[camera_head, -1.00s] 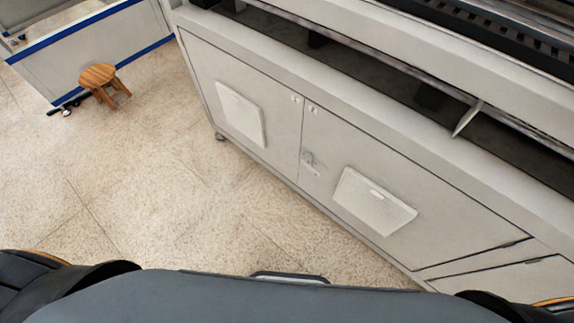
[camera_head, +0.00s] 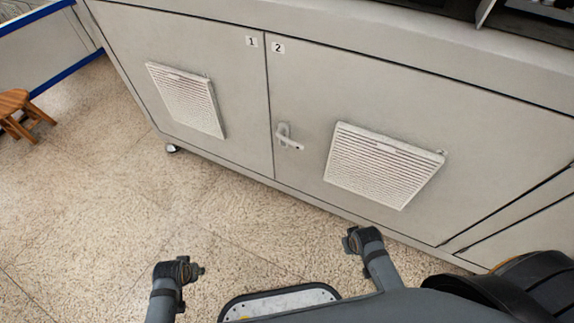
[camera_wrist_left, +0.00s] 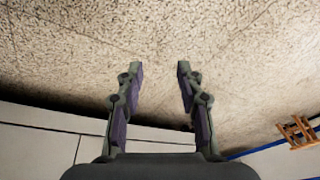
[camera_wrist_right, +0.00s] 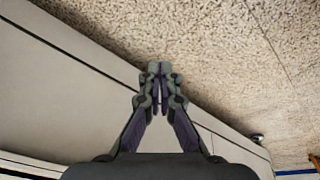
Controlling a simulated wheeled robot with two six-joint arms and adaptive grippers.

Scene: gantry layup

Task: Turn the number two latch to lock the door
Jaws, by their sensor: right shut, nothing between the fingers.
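The cabinet has two doors, marked 1 and 2. The number two door (camera_head: 310,105) is the right one, and its face lies flush with the number one door (camera_head: 180,70). The latch (camera_head: 287,138) is a small light handle near the left edge of door two, its lever pointing right and slightly down. My left gripper (camera_wrist_left: 160,68) is open and empty in the left wrist view, over the floor. My right gripper (camera_wrist_right: 159,66) is shut with nothing in it. In the head view both arms stay low in front of the cabinet, apart from the latch.
Vent panels (camera_head: 385,165) stick out slightly from both doors. A wooden stool (camera_head: 18,112) stands at the far left, by a blue-edged panel (camera_head: 35,40). The speckled floor (camera_head: 110,190) between me and the cabinet is clear. A caster (camera_head: 172,148) shows under the cabinet.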

